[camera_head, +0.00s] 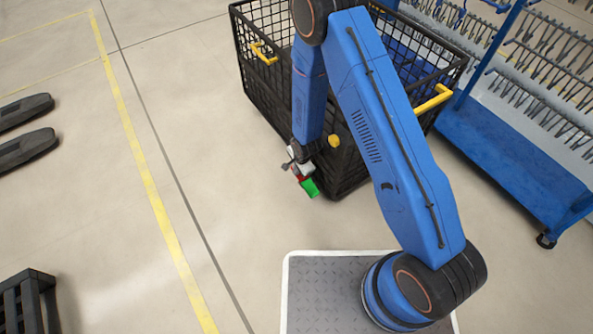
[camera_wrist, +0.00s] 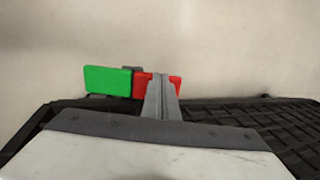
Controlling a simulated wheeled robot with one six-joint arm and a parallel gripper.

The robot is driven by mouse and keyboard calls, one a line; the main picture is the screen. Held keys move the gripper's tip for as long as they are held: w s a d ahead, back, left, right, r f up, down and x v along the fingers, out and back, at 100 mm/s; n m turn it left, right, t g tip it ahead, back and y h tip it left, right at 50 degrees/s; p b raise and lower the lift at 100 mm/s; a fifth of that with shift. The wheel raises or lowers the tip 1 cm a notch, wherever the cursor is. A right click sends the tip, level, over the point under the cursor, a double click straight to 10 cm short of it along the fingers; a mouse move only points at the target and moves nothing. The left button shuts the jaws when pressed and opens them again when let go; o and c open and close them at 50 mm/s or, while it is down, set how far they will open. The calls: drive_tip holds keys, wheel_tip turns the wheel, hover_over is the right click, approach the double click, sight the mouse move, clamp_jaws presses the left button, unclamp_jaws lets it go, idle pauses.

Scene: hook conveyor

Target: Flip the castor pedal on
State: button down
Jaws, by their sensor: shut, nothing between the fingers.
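The castor pedal shows in the wrist view as a flat green part (camera_wrist: 108,80) on the left and a red part (camera_wrist: 177,84) on the right, by the edge of a black mesh cart (camera_wrist: 245,112). My gripper (camera_wrist: 161,80) is shut and empty, its fingers overlapping the red part and hiding its middle. I cannot tell whether they touch it. In the head view the green part (camera_head: 310,188) shows low by the cart's near corner, just below my gripper (camera_head: 302,168). The castor wheel is hidden.
The cart (camera_head: 262,88) has yellow handles and stands on the floor. A blue wheeled rack (camera_head: 520,160) with many hooks stands at the right. Dark forks (camera_head: 28,145) and a black slatted object (camera_head: 27,295) lie at the left. Floor left of the cart is clear.

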drive_tip(key=shift+w+f+g, duration=0.1)
drive_tip(key=shift+f+g, duration=0.05)
drive_tip(key=shift+g, duration=0.15)
drive_tip(key=shift+w+f+g+h, duration=0.15)
drive_tip(key=shift+w+g+h, duration=0.05)
drive_tip(key=shift+g+h, duration=0.25)
drive_tip(key=shift+w+a+g+h, duration=0.15)
drive_tip(key=shift+a+g+h, duration=0.1)
drive_tip(key=shift+g+h, duration=0.25)
drive_tip(key=shift+f, duration=0.15)
drive_tip(key=shift+w+a+f, duration=0.35)
drive_tip(key=shift+w+f, duration=0.1)
drive_tip(key=shift+f, duration=0.2)
drive_tip(key=shift+f, duration=0.2)
drive_tip(key=shift+w+r, duration=0.15)
drive_tip(key=shift+r, duration=0.1)
wheel_tip(320, 180, up, 13)
drive_tip(key=w+a, duration=0.2)
drive_tip(key=shift+w+r, duration=0.2)
drive_tip(key=shift+w, duration=0.15)
